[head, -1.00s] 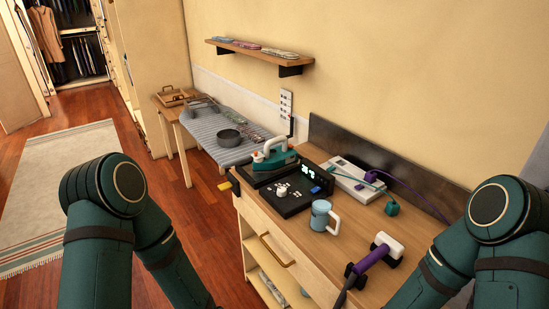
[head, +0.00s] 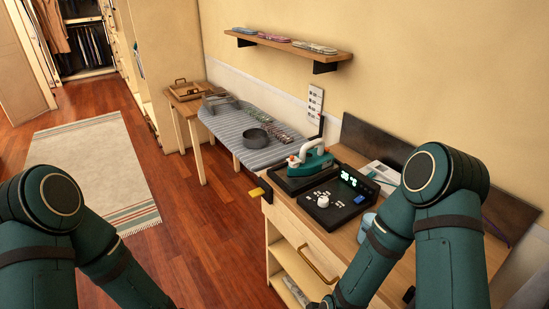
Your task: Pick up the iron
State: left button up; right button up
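The iron (head: 311,158) is teal and white with a small orange-red part. It rests at the left end of a black station (head: 322,194) with knobs and a lit display, on the wooden cabinet top. Both of my arms show as dark green links at the lower left and lower right of the head view. Neither gripper is in the picture. No gripper is seen touching the iron.
A striped ironing board (head: 223,125) with a dark round pan (head: 257,138) stands beyond the cabinet. A light blue mug (head: 366,226) is partly hidden by my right arm. A wall shelf (head: 288,46) hangs above. Wooden floor (head: 200,230) is open at left.

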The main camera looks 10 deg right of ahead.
aim_at(315, 161)
jog(key=i+j+u, duration=0.55)
jog(key=i+u, duration=0.25)
jog(key=i, duration=0.15)
jog(key=i+j+z, duration=0.15)
jog(key=i+z, duration=0.3)
jog(key=i+j+z, duration=0.35)
jog(key=i+z, duration=0.15)
jog(key=i+j+z, duration=0.1)
jog(key=z, duration=0.35)
jog(key=i+j+z, duration=0.15)
jog(key=z, duration=0.25)
jog(key=i+j+z, duration=0.1)
jog(key=z, duration=0.35)
jog(key=j+z, duration=0.3)
jog(key=z, duration=0.15)
jog(key=i+j+z, duration=0.1)
jog(key=z, duration=0.3)
jog(key=j+z, duration=0.45)
jog(key=k+l, duration=0.05)
jog(key=l, duration=0.05)
